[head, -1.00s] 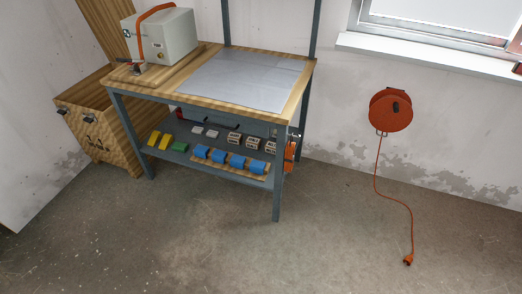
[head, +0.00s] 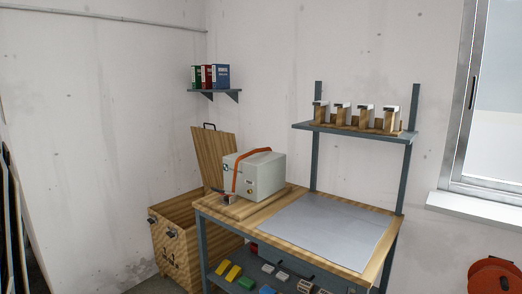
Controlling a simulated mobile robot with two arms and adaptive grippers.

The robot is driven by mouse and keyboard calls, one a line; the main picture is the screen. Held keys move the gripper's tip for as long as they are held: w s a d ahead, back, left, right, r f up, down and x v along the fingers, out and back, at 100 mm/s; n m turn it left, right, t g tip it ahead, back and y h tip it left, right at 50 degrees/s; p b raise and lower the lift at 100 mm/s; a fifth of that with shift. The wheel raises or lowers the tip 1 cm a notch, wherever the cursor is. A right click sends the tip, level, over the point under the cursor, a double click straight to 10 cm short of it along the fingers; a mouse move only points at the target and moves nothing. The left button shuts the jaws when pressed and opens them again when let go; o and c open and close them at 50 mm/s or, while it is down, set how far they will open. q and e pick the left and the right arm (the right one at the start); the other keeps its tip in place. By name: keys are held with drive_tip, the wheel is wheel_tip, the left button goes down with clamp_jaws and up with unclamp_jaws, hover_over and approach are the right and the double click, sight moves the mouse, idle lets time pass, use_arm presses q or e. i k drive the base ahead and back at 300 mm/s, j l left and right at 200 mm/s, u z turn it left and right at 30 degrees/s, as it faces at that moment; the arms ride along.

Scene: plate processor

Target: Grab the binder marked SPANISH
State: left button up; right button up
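Three binders stand upright side by side on a small wall shelf (head: 212,91) in the corner, in the head view. From left to right they are a green binder (head: 196,76), a dark red binder (head: 207,76) and a blue binder (head: 221,75). Each has a pale label on its spine, but the lettering is too small to read, so I cannot tell which is marked SPANISH. Neither of my grippers shows in the head view.
Below the shelf stand an open wooden crate (head: 165,236) and a workbench (head: 262,207) with a white machine (head: 262,173) and a grey sheet (head: 330,230). A rack shelf (head: 350,134) rises behind the bench. A window (head: 495,115) and red cable reel (head: 495,275) are right.

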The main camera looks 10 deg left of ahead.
sight(207, 70)
drive_tip(key=i+j+z, duration=0.1)
drive_tip(key=z, duration=0.3)
drive_tip(key=i+j+z, duration=0.15)
drive_tip(key=j, duration=0.2)
drive_tip(key=i+j+z, duration=0.15)
drive_tip(key=j, duration=0.2)
drive_tip(key=i+j+z, duration=0.1)
drive_tip(key=j, duration=0.25)
drive_tip(key=i+j+z, duration=0.15)
drive_tip(key=j, duration=0.25)
drive_tip(key=i+j+z, duration=0.15)
drive_tip(key=j, duration=0.25)
